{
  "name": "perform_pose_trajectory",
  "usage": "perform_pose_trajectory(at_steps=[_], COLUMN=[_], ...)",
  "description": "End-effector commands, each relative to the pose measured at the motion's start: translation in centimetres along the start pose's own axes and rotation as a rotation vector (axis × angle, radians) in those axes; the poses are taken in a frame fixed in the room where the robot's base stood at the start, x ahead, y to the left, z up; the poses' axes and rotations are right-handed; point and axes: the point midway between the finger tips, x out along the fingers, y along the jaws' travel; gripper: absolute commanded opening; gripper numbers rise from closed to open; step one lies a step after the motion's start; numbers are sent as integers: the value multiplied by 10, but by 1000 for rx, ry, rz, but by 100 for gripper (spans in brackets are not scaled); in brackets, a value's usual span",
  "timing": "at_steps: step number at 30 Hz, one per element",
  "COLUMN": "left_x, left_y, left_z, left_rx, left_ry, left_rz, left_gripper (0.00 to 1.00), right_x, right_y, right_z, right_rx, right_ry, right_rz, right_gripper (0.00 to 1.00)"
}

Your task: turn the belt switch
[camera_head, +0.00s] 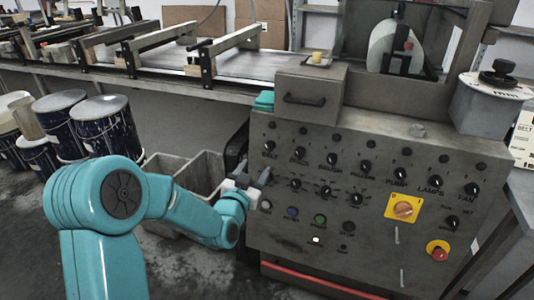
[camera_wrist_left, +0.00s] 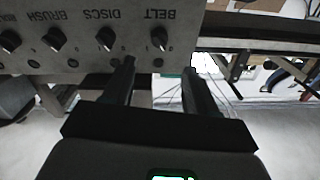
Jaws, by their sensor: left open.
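In the left wrist view, which is upside down, the belt switch (camera_wrist_left: 160,39) shows just beyond the gap between my fingers. My left gripper (camera_wrist_left: 159,68) is open and empty, its fingers pointing at the panel. In the head view my left gripper (camera_head: 258,184) is at the panel's left edge, below the belt switch. I cannot tell whether a finger touches the panel. My right gripper is not in view.
Several similar knobs run right of the belt switch, including the discs knob (camera_wrist_left: 105,38). Paint cans (camera_head: 103,125) and a grey bin (camera_head: 182,172) stand left.

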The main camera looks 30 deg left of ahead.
Motion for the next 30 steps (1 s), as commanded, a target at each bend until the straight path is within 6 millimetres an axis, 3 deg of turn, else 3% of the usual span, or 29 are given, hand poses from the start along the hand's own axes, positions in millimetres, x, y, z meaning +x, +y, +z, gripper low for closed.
perform_pose_trajectory(at_steps=[6, 12, 18, 26, 29, 30], left_x=[52, 86, 100, 102, 101, 101], left_y=[2, 3, 3, 3, 3, 3], left_z=[0, 1, 0, 0, 0, 0], left_rx=[0, -1, -1, -1, -1, -1], left_ry=[1, 0, -1, -1, -1, -1], left_rz=[0, 0, 0, 0, 0, 0], left_gripper=[57, 57, 57, 57, 31, 18], right_x=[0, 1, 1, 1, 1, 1], right_y=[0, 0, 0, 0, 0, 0], right_z=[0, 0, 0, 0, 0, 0], right_rx=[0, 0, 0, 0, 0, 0], right_ry=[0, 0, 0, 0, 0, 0], right_rz=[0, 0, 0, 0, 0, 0], right_gripper=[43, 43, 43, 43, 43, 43])
